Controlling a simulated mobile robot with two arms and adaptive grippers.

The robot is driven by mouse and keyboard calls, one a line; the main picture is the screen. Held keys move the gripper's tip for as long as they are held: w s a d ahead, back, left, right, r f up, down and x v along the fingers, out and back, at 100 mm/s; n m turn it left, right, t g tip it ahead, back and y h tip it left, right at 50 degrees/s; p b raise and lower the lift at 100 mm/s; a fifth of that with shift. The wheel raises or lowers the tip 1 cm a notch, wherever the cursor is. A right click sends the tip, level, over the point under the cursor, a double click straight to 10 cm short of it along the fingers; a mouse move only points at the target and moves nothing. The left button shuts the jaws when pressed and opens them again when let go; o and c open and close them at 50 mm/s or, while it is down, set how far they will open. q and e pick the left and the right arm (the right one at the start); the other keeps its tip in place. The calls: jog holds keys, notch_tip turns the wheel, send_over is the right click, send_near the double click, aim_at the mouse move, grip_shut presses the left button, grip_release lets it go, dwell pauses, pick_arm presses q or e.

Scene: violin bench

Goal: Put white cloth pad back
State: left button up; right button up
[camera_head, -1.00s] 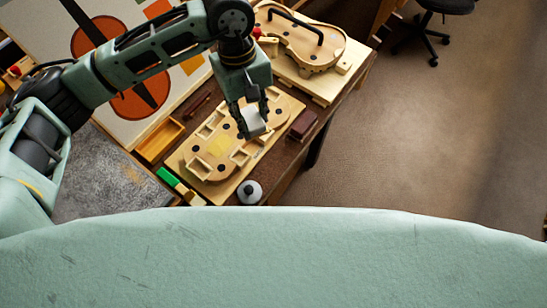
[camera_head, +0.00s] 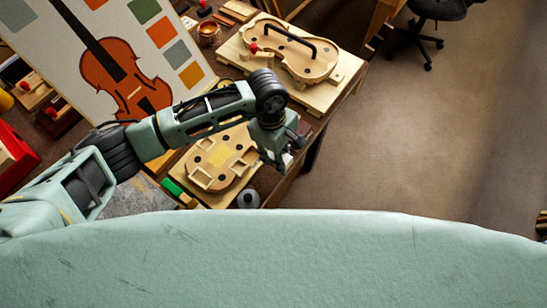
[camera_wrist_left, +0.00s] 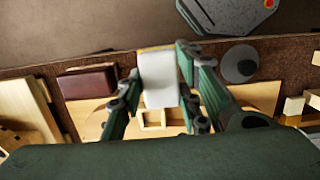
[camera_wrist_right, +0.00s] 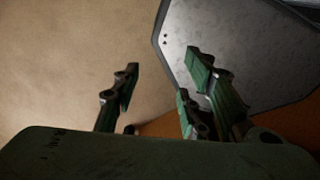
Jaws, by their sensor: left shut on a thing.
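The white cloth pad (camera_wrist_left: 159,82) is a small white block between the fingertips of my left gripper (camera_wrist_left: 158,70), which is shut on it. In the head view my left gripper (camera_head: 275,157) hangs over the right side of the violin-shaped wooden mould (camera_head: 212,160), and my arm hides part of the mould. Only a pale bit of the pad shows there. In the left wrist view a square wooden frame (camera_wrist_left: 153,126) on the mould lies just below the pad. My right gripper (camera_wrist_right: 165,82) is open and empty; it is out of the head view.
A dark red block (camera_wrist_left: 88,82) and a round grey object (camera_wrist_left: 240,63) lie along the bench edge. The grey object also shows in the head view (camera_head: 248,198). A second violin-shaped mould (camera_head: 285,62) with a black handle lies farther back. A violin picture board (camera_head: 180,55) is at the left.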

aim_at(274, 164)
pick_arm(q)
jog(key=shift+s+a+f, duration=0.1)
jog(key=shift+a+f, duration=0.3)
jog(key=shift+a, duration=0.3)
notch_tip(274, 164, down, 3)
jog(key=shift+f+p, duration=0.1)
jog(key=shift+p, duration=0.65)
jog(key=shift+f, duration=0.5)
pick_arm(e)
jog(key=shift+w+d+r, duration=0.15)
jog(key=shift+d+r, duration=0.55)
jog(key=shift+r, duration=0.3)
pick_arm(q)
jog(key=shift+f, duration=0.1)
jog(key=o, duration=0.6)
jog(key=shift+c, duration=0.2)
jog(key=o, duration=0.5)
jog(key=shift+c, duration=0.2)
pick_arm(e)
jog(key=shift+a+f, duration=0.2)
jog(key=shift+a, duration=0.05)
